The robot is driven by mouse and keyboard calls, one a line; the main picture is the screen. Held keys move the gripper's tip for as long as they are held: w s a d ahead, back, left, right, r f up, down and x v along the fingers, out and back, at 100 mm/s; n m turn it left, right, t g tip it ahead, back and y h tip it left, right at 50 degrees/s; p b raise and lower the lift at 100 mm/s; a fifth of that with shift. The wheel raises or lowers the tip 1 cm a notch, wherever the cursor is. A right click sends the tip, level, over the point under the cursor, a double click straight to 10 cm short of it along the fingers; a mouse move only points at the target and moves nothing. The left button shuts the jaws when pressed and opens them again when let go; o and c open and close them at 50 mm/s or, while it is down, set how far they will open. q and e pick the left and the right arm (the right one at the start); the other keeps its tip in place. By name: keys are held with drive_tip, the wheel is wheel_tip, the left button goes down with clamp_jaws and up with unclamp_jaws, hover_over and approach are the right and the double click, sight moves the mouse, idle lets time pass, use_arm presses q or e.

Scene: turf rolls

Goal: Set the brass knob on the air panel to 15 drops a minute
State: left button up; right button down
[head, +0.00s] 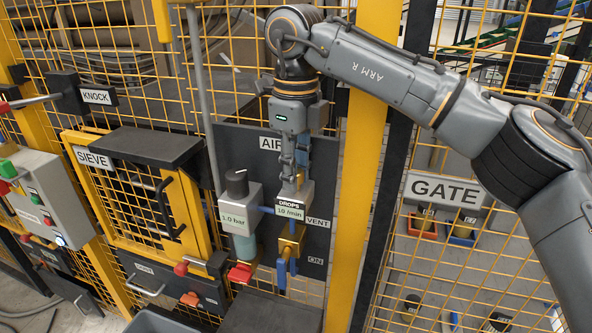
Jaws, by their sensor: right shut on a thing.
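My right gripper (291,178) points down from above onto the top of this unit and is shut on the brass knob there. The fingers hide most or all of the knob. To the left, the regulator (240,203) with a black knob reads 1.0 bar. A brass valve (291,243) with a blue handle sits below the drops unit. My left gripper is not in view.
The sieve door (130,195) with a black handle is left of the panel. A red handle (240,274) sits under the regulator. The yellow post (356,190) stands close right of the panel, and the gate (445,189) is beyond it.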

drive_tip(key=c, duration=1.1)
unclamp_jaws()
drive_tip(key=shift+r, duration=0.1)
drive_tip(key=shift+s, duration=0.1)
drive_tip(key=shift+r, duration=0.1)
drive_tip(key=shift+r, duration=3.95)
